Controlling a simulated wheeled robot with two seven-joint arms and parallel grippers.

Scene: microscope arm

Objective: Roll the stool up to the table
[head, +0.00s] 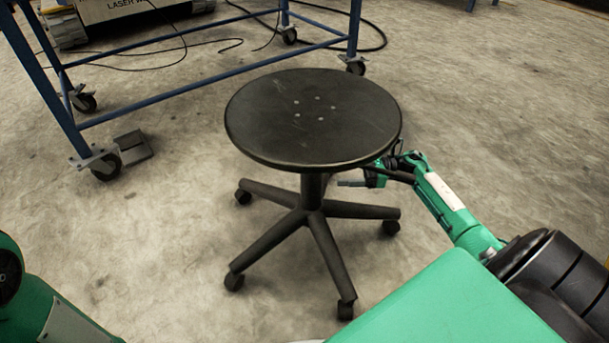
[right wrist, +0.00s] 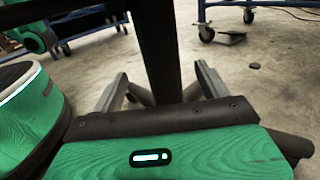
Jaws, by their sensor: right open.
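The black stool (head: 310,120) stands upright on the floor in the middle of the head view, with a round seat, a central column and a five-legged caster base. The table (head: 215,83), a blue frame on casters, stands behind it to the left, apart from it; its top is out of view. My right gripper (head: 360,180) is low at the stool's right side, partly hidden under the seat rim. In the right wrist view, my right gripper (right wrist: 162,72) is open, with the dark stool column (right wrist: 158,50) between its spread fingers. My left gripper is out of view.
A dark flat block (head: 134,148) lies on the floor beside the table's near caster (head: 106,167). Black cables (head: 170,60) run across the floor under the table. A boxy machine (head: 110,12) stands behind. Floor between stool and table is clear.

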